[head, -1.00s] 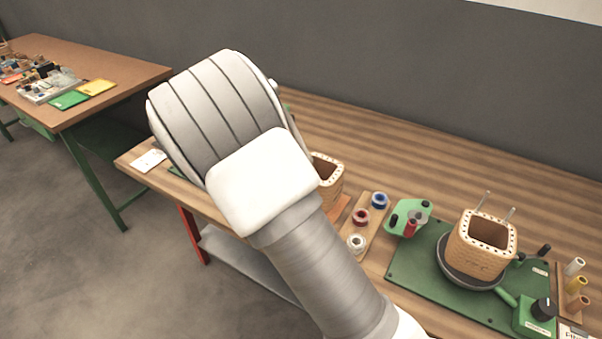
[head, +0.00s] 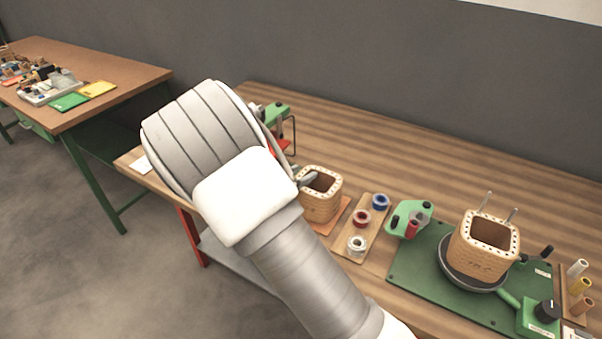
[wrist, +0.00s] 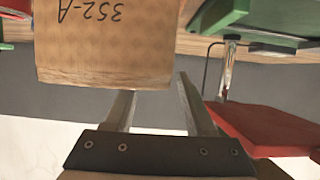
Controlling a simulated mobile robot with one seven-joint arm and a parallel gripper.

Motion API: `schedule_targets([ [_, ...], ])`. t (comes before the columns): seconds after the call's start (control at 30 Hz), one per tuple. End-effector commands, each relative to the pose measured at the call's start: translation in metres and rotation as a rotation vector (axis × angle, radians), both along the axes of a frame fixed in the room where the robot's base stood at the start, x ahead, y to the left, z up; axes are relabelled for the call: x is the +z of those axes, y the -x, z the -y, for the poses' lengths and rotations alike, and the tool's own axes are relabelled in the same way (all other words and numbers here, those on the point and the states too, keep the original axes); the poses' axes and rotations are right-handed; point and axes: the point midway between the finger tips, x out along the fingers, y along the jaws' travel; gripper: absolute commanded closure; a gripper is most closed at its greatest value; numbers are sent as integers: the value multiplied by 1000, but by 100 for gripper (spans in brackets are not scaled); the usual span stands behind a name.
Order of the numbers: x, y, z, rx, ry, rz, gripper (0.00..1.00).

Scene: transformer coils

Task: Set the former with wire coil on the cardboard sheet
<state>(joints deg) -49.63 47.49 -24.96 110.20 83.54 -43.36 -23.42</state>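A tan, square, hollow former (head: 319,207) with a pale, dotted rim stands upright over an orange-brown sheet (head: 344,207), seemingly the cardboard sheet. I cannot tell whether its base touches it. The wire coil is not clear. My gripper (head: 306,180) is at the former's left rim, mostly hidden by my arm.
A board with blue, red and white spools (head: 368,225) lies right of the former. Beyond are a green tool (head: 410,218) and a green base (head: 410,277) carrying a second former (head: 484,250). A green and red stand (head: 277,112) is behind my gripper.

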Motion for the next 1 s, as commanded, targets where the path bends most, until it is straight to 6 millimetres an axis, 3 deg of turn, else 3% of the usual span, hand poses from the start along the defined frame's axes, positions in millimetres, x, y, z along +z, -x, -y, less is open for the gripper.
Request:
schedule_targets([
  [0.37,6,6,-5,1,0,-1,45],
  [0.8,40,74,-50,3,-2,0,45],
  [1.0,47,90,-60,1,-1,-1,45],
])
